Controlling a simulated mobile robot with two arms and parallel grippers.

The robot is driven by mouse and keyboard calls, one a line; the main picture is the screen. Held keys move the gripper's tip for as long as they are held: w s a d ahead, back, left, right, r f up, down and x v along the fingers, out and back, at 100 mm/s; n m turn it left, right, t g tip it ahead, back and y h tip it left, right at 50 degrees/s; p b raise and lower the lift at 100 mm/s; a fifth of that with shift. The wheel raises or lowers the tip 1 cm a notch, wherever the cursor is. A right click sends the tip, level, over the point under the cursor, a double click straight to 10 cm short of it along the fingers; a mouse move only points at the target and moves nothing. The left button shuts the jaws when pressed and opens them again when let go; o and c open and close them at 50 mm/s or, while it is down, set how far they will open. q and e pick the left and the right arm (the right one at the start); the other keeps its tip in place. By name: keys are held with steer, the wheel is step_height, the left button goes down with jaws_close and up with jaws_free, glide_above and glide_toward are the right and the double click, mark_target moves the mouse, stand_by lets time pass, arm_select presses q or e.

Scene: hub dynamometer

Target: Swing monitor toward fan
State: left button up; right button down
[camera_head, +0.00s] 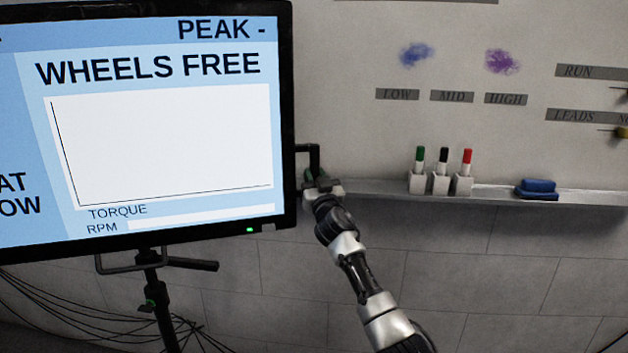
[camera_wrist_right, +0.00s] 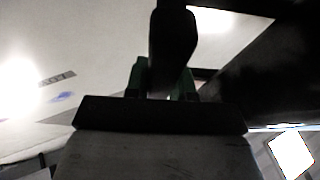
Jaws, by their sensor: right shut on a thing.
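The monitor (camera_head: 160,150) is a large black-framed screen on a dark stand (camera_head: 155,290), filling the left of the head view. It reads "WHEELS FREE" above a blank graph. A black handle (camera_head: 315,155) sticks out from its right edge. My right gripper (camera_head: 318,182) is at the lower part of this handle. In the right wrist view, the green-tipped fingers (camera_wrist_right: 160,80) are on both sides of the dark handle bar (camera_wrist_right: 172,50), shut on it. The fan is not in view. My left gripper is not in view.
Behind is a whiteboard with a ledge (camera_head: 390,187) holding green, black and red markers (camera_head: 442,175) and a blue eraser (camera_head: 537,188). Cables (camera_head: 190,328) hang and lie near the stand. The space right of the monitor, before the wall, is clear except for my right arm.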

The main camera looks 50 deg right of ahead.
steer(key=shift+d+r, duration=0.15)
steer(key=shift+r, duration=0.25)
steer(key=c, duration=1.2)
jaws_free()
steer(key=shift+w+f, duration=0.1)
steer(key=shift+o, duration=1.2)
steer(key=shift+w+d+f, duration=0.2)
steer(key=shift+w+f, duration=0.05)
steer(key=shift+f, duration=0.05)
steer(key=shift+s+a, duration=0.2)
steer(key=shift+a, duration=0.05)
steer(key=b+v, duration=0.1)
steer(key=v, duration=0.9)
steer(key=shift+s, duration=0.2)
steer(key=shift+f, duration=0.15)
